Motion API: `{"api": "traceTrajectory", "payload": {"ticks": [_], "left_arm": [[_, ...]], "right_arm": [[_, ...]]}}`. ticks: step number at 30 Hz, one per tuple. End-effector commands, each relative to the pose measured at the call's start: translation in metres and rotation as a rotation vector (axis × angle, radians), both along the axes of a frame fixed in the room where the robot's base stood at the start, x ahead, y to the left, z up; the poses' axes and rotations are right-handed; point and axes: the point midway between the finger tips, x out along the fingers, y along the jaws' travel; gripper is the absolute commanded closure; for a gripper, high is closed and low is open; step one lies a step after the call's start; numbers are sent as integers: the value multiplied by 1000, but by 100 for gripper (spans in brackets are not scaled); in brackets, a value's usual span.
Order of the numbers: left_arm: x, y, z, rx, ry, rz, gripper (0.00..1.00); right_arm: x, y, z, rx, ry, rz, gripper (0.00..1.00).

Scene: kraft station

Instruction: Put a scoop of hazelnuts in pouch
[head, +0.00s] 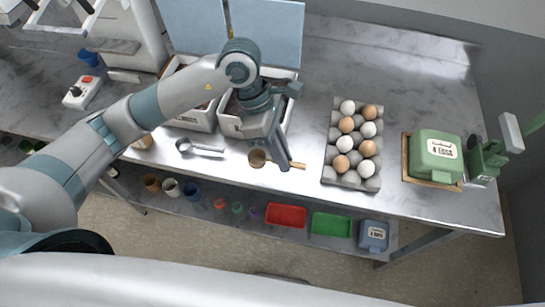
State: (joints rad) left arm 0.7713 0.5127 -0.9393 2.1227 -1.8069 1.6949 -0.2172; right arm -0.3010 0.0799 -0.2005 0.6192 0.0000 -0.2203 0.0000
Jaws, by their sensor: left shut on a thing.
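My left gripper (284,158) reaches in from the left and is shut on a small wooden scoop (257,158) at the front edge of the steel table. The scoop's bowl is left of the fingers and its handle sticks out to the right. Whether the scoop still touches the table is hard to tell. Behind the gripper stand two white bins (232,127) with raised blue lids and dark contents, partly hidden by my arm. I cannot tell which bin holds hazelnuts. No pouch can be clearly made out. My right gripper is not in view.
A metal scoop (185,146) lies left of the wooden one. An egg tray (331,179) with several brown and white eggs stands to the right, then a green box (434,157) on a board. A lower shelf holds cups, a red tray (286,216) and a green tray (331,225). The back right table is clear.

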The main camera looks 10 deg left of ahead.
Motion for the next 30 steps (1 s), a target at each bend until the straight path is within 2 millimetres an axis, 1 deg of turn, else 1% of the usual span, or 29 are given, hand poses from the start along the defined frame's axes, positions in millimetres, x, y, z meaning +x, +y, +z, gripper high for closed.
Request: {"api": "traceTrajectory", "payload": {"ticks": [1,3,6,9,19,22,30], "left_arm": [[8,7,-9,2,3,4,100],[17,14,-16,2,2,4,100],[27,22,-22,1,1,2,100],[32,26,-26,0,0,0,100],[34,28,-26,0,-1,-2,100],[33,28,-29,0,1,-1,100],[33,28,-60,0,3,-1,100]], "right_arm": [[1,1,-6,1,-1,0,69],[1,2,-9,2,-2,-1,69],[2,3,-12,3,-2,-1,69],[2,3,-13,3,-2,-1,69],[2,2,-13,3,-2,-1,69],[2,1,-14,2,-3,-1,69],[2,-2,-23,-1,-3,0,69]]}}
